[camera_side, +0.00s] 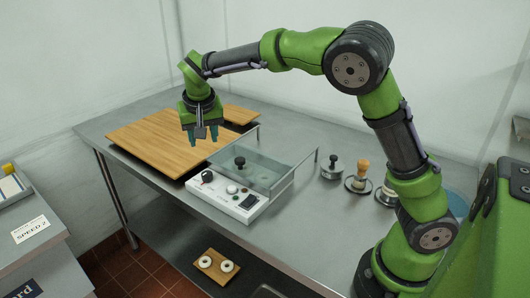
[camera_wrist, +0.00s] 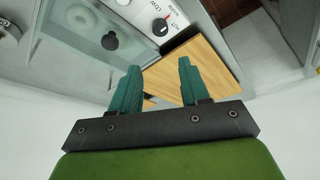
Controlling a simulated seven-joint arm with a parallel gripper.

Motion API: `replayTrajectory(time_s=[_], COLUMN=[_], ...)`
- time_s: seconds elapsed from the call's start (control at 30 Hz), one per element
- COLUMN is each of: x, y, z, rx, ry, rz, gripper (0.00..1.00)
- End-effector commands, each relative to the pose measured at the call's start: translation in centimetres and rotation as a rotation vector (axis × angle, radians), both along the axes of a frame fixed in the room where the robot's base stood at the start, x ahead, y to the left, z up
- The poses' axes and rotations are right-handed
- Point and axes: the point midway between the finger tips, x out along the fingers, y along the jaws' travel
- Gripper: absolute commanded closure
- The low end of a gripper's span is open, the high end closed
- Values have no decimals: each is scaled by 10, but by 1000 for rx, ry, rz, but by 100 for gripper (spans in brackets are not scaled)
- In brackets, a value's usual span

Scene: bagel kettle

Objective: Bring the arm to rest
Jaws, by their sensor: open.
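My gripper (camera_side: 201,137) hangs at the end of the raised green arm, above the right part of the wooden board (camera_side: 150,147). It points down and holds nothing. In the wrist view its two teal fingers (camera_wrist: 156,85) stand apart with a clear gap between them. Behind the fingers in that view lie the wooden board (camera_wrist: 208,75) and the control panel (camera_wrist: 150,15) with its dial. The fingers look clear of the board and of the kettle unit.
The kettle unit (camera_side: 236,197) with its clear lid (camera_side: 270,166) stands right of my gripper. A small board with two bagels (camera_side: 216,265) is lower, in front.

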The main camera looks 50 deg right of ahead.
Motion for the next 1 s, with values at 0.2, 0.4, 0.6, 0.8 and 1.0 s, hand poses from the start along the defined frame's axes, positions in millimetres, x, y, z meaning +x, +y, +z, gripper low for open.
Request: replayTrajectory(time_s=[0.2, 0.4, 0.6, 0.8, 1.0], x=[-22, -88, -163, -232, -269], y=[7, 11, 13, 13, 7], z=[-20, -9, 15, 28, 33], rx=[33, 203, 327, 352, 319], ry=[58, 65, -14, -137, -244], rz=[94, 189, 281, 336, 323], gripper=[54, 54, 54, 54, 54])
